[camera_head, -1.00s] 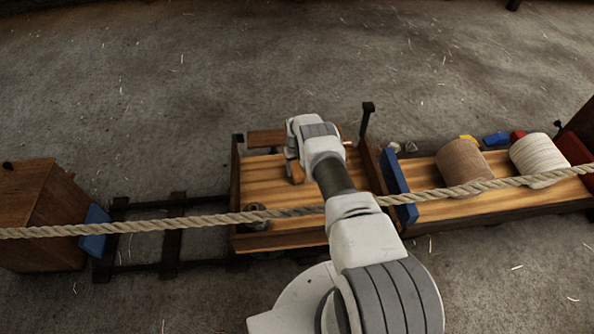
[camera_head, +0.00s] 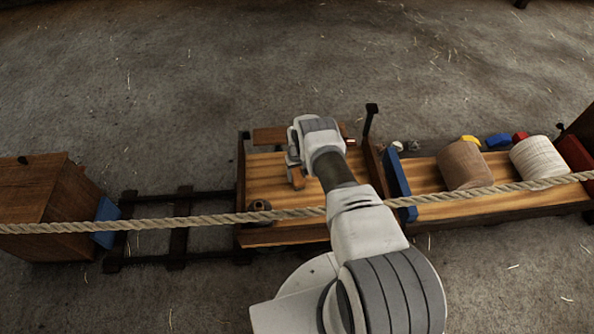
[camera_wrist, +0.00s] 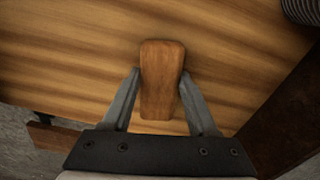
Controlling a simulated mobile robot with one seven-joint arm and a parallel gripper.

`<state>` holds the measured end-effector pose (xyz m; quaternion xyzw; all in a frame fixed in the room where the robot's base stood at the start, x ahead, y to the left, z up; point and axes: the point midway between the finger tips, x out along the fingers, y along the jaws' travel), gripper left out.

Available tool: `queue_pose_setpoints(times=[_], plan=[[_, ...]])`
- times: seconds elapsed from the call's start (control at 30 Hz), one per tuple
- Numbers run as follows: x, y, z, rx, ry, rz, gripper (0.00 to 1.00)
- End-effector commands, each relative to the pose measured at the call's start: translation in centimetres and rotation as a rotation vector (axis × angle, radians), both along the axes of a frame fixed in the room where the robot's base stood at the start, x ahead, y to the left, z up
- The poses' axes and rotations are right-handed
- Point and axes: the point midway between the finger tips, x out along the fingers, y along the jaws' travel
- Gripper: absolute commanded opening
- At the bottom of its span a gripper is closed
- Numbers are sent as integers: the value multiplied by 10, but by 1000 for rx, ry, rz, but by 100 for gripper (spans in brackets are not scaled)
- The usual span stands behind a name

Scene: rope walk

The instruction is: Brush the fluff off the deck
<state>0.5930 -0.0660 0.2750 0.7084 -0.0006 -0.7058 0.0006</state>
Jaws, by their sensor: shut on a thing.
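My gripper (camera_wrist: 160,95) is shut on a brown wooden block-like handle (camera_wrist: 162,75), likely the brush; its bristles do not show. In the head view the same wooden piece (camera_head: 298,180) is low over the left part of the plank deck (camera_head: 272,185). I cannot tell whether it touches the planks. The deck also fills the wrist view (camera_wrist: 70,60). No clear fluff shows on the deck, part of which my arm hides.
A dark round fitting (camera_head: 260,207) stands on the deck's near left. A thick rope (camera_head: 170,222) crosses in front. A dark post (camera_head: 370,120) rises at the far right corner. The right-hand wagon (camera_head: 430,212) carries brown (camera_head: 465,165) and white (camera_head: 538,158) spools. Dark rails run left.

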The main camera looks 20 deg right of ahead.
Motion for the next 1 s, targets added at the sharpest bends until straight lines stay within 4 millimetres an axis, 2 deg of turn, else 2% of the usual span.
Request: queue_pose_setpoints(times=[0.03, 0.3, 0.57, 0.8, 1.0], plan=[[-10, 2, 0, 2, 14, 0, 0], [-34, 7, 0, 2, 16, 0, 0], [-42, 8, -1, 2, 15, 0, 0], [-63, 12, 2, 2, 16, 0, 0], [-71, 14, 2, 2, 12, 0, 0]])
